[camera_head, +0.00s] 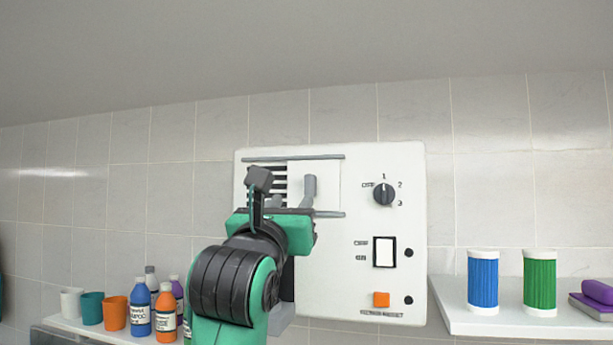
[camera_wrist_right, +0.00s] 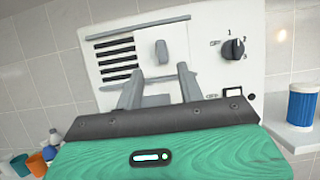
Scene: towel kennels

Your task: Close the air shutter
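The air shutter is a white plate (camera_head: 328,182) between two grey rails on the wall-mounted control panel (camera_head: 340,270). Dark vent slots (camera_wrist_right: 118,60) show uncovered to the left of the plate. The shutter's grey knob (camera_head: 309,188) stands out from the plate and also shows in the wrist view (camera_wrist_right: 162,50). My right gripper (camera_wrist_right: 160,71) is open in front of the panel. Its two fingers are spread apart and empty, low in front of the shutter, with the knob above and between them in that view. My left gripper is not in view.
The panel also has a rotary dial (camera_head: 384,194), a white rocker switch (camera_head: 384,252) and an orange button (camera_head: 381,299). Cups and bottles stand on the left shelf (camera_head: 68,325). Blue (camera_head: 483,282) and green (camera_head: 540,282) rolls stand on the right shelf (camera_head: 450,300).

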